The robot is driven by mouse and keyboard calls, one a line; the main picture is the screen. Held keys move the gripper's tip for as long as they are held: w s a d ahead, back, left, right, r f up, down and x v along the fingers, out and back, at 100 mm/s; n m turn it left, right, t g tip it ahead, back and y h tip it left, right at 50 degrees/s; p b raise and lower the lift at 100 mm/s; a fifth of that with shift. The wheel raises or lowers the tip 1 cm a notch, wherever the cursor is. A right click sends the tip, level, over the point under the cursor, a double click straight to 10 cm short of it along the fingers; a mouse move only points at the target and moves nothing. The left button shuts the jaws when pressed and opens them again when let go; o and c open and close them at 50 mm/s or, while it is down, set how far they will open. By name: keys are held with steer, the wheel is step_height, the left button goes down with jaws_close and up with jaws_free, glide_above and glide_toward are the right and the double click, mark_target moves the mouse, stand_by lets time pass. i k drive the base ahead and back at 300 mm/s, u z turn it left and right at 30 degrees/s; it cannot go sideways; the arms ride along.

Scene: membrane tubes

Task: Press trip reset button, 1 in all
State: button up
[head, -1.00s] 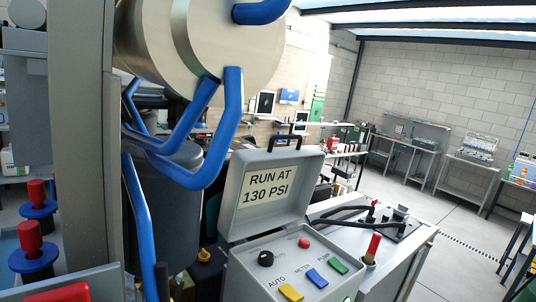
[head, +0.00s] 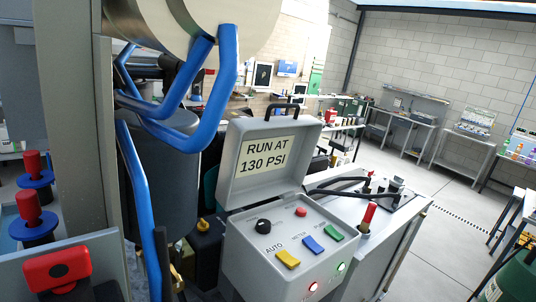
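A grey control box (head: 240,262) with its lid (head: 226,176) standing open is in the lower middle of the view. A sign (head: 266,155) inside the lid reads "RUN AT 130 PSI". The sloped panel carries a small round red button (head: 301,211), a black knob (head: 263,226), and yellow (head: 287,259), blue (head: 313,245) and green (head: 334,233) rocker-like switches. Labels read AUTO, METER and PUMP; I cannot read any trip reset label. A red lamp (head: 313,287) and a green lamp (head: 340,267) glow on the front face. My gripper is not in view.
Blue pipes (head: 205,125) and a large metal cylinder (head: 200,15) stand left of and above the box. A grey post (head: 75,120) and red-and-blue valves (head: 34,220) are at the left. A grey cabinet with a red-topped handle (head: 368,216) adjoins the right. Floor is clear farther right.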

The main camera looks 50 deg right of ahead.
mark_target(300, 211)
steer(key=u, duration=0.4)
steer(key=k, duration=1.25)
steer(key=z, duration=1.1)
steer(key=i, duration=1)
steer(key=u, duration=0.05)
